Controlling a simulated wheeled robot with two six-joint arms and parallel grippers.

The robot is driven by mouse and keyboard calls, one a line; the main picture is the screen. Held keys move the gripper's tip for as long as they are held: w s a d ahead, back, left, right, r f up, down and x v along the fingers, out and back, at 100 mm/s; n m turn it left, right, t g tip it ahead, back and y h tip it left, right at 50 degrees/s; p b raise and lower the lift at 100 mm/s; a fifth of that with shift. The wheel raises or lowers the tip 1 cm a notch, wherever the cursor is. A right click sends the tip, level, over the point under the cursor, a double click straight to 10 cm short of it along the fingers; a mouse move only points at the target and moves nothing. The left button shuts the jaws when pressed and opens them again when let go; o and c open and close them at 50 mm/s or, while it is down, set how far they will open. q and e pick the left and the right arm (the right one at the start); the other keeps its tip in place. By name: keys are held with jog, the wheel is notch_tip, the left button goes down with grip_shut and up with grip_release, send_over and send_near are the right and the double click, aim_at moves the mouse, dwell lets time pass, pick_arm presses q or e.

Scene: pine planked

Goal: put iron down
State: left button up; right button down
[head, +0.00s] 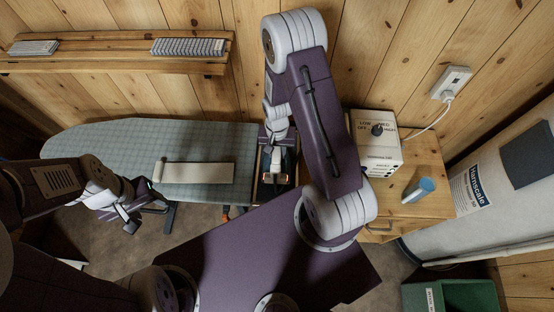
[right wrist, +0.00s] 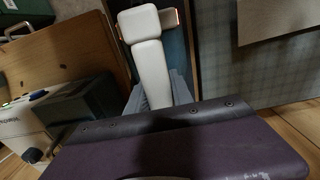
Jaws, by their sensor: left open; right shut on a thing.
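The iron (head: 276,161) is small and mostly hidden in the head view, just below my right gripper (head: 275,146). My right gripper is shut on it, over the dark stand at the right end of the ironing board (head: 205,138). I cannot tell whether the iron touches the stand. In the right wrist view, white parts and a grey-blue shape show over a dark surface, and my purple link covers the lower part. My left gripper (head: 125,217) is open and empty, at the front left edge of the board.
A cream cloth (head: 198,172) lies on the board. Right of the stand, a wooden cabinet (head: 425,155) holds a white control box (head: 376,143) and a blue cylinder (head: 420,189). A green bin (head: 455,296) stands at lower right. A wall shelf (head: 115,52) runs behind the board.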

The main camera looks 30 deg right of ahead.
jog(key=shift+s+d, duration=0.1)
notch_tip(320, 180, down, 4)
jog(key=b, duration=0.3)
jog(key=shift+s+b, duration=0.1)
jog(key=shift+b, duration=0.3)
jog(key=c, duration=1.4)
grip_release()
jog(key=shift+o, duration=1.4)
